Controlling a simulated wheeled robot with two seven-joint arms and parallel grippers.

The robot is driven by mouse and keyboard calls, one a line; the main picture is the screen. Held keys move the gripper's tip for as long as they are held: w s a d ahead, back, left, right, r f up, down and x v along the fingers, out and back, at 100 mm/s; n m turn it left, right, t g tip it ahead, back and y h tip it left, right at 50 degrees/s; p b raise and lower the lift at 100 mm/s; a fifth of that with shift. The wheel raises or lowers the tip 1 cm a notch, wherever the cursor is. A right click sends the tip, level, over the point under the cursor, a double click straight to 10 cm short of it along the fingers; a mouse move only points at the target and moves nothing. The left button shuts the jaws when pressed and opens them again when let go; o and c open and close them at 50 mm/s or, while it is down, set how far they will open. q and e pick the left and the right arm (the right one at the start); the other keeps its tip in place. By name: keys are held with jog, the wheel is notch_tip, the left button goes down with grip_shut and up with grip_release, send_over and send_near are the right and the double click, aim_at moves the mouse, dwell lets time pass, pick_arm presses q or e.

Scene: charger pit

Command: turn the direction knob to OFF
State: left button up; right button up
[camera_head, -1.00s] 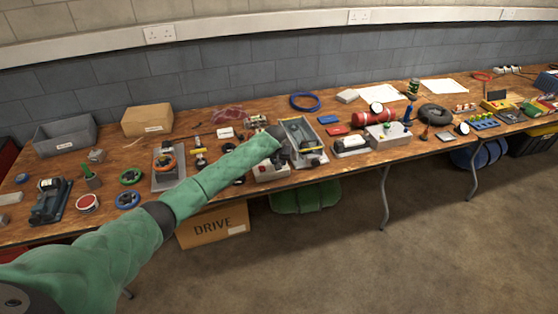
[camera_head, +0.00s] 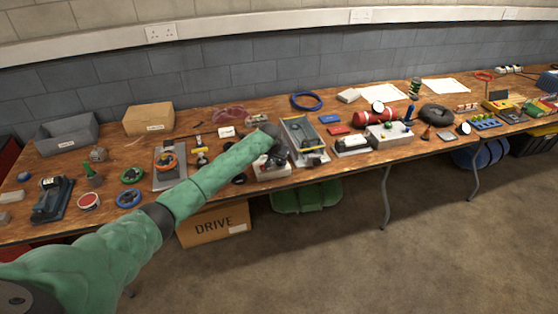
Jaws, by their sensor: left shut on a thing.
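A small pale control box (camera_head: 268,174) stands at the front edge of the table, in the middle of the view. My left arm, in a green sleeve, reaches in from the left to just above it. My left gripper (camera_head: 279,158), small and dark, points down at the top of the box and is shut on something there. That seems to be the direction knob, but the jaws and wrist hide it, so its setting cannot be read. My right gripper is not in view.
A grey tray (camera_head: 321,158) with a device in it lies close to the right of the box. A white-bodied unit (camera_head: 352,152) and another box with knobs (camera_head: 377,138) stand farther right. Left of the arm is another tray (camera_head: 160,183). Several small parts crowd the table.

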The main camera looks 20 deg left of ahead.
aim_at(276, 170)
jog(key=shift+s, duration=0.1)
pick_arm(q)
jog(key=o, duration=1)
jog(key=shift+c, duration=0.2)
jog(key=shift+s+r, duration=0.1)
jog(key=shift+r, duration=0.1)
jog(key=b+v, duration=0.2)
jog(key=v, duration=0.3)
jog(key=shift+s+a+r, duration=0.1)
jog(key=shift+r, duration=0.2)
jog(key=shift+b+v, duration=0.3)
jog(key=shift+v, duration=0.5)
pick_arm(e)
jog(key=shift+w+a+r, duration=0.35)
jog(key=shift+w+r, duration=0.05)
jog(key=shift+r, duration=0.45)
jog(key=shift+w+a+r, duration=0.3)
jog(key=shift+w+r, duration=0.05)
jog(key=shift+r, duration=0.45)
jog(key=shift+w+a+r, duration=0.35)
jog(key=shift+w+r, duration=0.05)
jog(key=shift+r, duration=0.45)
